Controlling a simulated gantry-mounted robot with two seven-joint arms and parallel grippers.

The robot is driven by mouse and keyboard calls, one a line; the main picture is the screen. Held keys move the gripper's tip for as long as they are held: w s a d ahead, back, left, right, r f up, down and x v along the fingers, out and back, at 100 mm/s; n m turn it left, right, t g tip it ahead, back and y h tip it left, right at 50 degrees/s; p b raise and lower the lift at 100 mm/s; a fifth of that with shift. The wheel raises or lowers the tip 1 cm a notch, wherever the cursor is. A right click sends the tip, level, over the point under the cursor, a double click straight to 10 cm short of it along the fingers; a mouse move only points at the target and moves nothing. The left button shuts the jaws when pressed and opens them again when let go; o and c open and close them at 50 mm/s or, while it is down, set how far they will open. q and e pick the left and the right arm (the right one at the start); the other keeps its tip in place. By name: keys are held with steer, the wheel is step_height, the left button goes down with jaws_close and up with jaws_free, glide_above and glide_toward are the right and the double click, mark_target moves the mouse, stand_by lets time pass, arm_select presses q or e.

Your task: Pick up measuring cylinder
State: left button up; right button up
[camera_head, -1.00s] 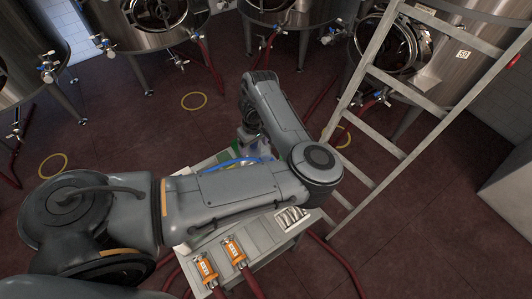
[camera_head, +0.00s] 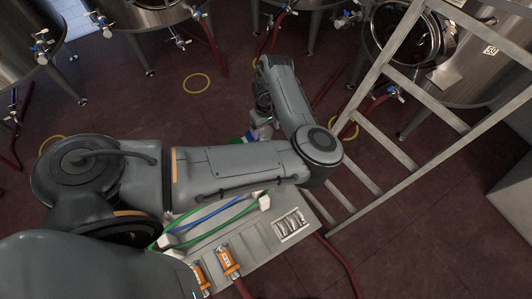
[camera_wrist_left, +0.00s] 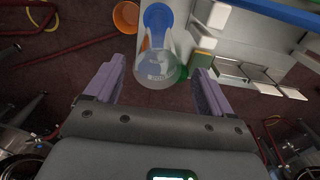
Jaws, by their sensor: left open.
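In the left wrist view, a clear measuring cylinder (camera_wrist_left: 155,68) with a blue base (camera_wrist_left: 158,16) stands just ahead of my left gripper (camera_wrist_left: 160,75). Its round, see-through top shows between the two purple fingers, with a gap on each side. The fingers are apart and hold nothing. In the head view my left gripper (camera_head: 260,128) is small and partly hidden beyond my forearm, at the far side of the cart. The cylinder cannot be made out clearly there. My right gripper is not in view.
An orange cup (camera_wrist_left: 126,16) is beside the cylinder. The grey cart (camera_head: 260,236) carries blue and green rods and orange-labelled devices (camera_head: 228,262). A metal ladder (camera_head: 372,138) stands close on the right. Steel tanks (camera_head: 152,12) line the back, with red hoses on the floor.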

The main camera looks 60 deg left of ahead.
arm_select(q)
steer(key=shift+f, duration=0.6)
steer(key=f, duration=0.2)
steer(key=f+p, duration=0.1)
steer(key=f, duration=0.2)
steer(key=shift+w+a+f, duration=0.15)
steer(key=shift+a+f, duration=0.05)
steer(key=c, duration=1.4)
steer(key=shift+r, duration=0.1)
